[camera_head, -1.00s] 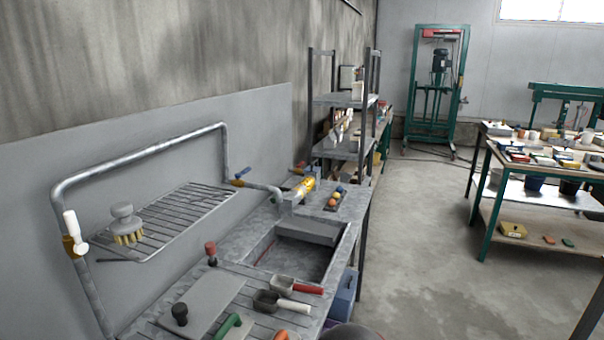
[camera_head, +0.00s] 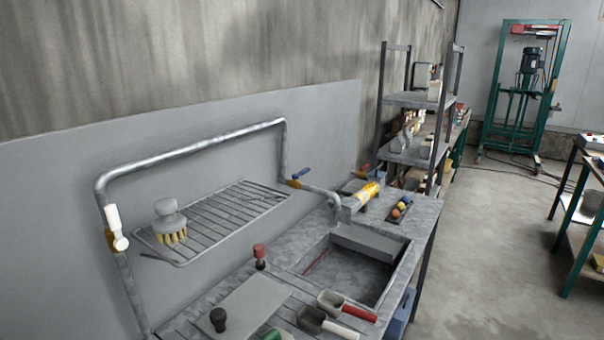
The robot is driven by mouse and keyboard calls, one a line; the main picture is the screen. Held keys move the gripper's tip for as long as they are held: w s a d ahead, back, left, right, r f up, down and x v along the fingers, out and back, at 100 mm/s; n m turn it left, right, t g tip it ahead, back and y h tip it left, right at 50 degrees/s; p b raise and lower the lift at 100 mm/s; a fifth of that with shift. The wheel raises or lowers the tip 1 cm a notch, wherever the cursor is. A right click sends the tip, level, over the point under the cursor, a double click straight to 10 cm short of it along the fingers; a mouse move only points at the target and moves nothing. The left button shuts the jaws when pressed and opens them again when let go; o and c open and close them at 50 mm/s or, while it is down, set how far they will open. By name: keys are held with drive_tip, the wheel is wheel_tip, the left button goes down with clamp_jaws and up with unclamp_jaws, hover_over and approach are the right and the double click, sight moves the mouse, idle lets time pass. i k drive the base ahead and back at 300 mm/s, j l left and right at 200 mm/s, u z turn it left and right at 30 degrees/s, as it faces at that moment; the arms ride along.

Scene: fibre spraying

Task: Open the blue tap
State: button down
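The blue tap (camera_head: 300,174) is a small blue lever on a brass-coloured valve body. It sits on the grey metal pipe (camera_head: 195,147), at the right end of the pipe loop, where it bends toward the sink (camera_head: 350,270). The lever points up and to the right. A second tap with a white handle (camera_head: 116,228) is on the left upright of the same pipe. My gripper is not in view.
A wire rack (camera_head: 215,220) with a grey brush (camera_head: 168,220) is on the wall panel. Scoops (camera_head: 340,307), a board and upright knobs lie on the counter's front. Shelves (camera_head: 420,100) stand behind.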

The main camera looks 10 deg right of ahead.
sight(296, 176)
drive_tip(key=i+l, duration=0.65)
drive_tip(key=l, duration=0.2)
